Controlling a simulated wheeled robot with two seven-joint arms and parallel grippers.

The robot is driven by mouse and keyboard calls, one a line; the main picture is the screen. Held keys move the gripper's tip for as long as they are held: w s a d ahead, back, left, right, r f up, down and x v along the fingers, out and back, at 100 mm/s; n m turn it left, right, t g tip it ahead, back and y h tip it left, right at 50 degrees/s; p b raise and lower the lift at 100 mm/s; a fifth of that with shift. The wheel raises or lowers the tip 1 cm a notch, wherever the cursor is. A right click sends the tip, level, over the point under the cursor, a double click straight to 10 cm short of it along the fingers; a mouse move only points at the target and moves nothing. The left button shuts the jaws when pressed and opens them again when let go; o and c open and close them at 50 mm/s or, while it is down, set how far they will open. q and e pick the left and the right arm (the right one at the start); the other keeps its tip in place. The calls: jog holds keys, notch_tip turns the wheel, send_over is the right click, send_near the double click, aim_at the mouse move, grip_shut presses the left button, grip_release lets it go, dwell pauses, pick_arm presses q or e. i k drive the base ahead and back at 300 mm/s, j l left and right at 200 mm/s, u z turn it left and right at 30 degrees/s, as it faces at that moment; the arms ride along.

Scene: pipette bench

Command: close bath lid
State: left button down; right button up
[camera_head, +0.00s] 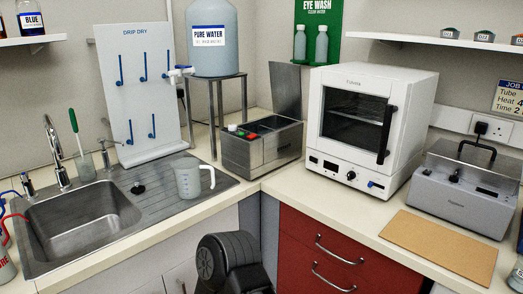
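A steel water bath (262,158) stands in the back corner of the bench, left of the white oven. Its grey lid (286,90) stands raised, nearly upright, at the bath's back edge. The top of the bath is open and shows dark inner wells. Small red and green items show at its front left rim. Neither of my grippers is in view.
A white oven (364,130) stands close right of the bath. A water carboy (212,38) on a metal stand (216,92) is at its left. A sink (82,222), a jug (190,178) and a drip rack (140,90) lie further left. A grey lidded device (452,202) stands far right.

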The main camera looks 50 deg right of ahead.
aim_at(285, 78)
jog(key=i+j, duration=0.3)
jog(key=z, duration=1.5)
jog(key=i+j, duration=0.05)
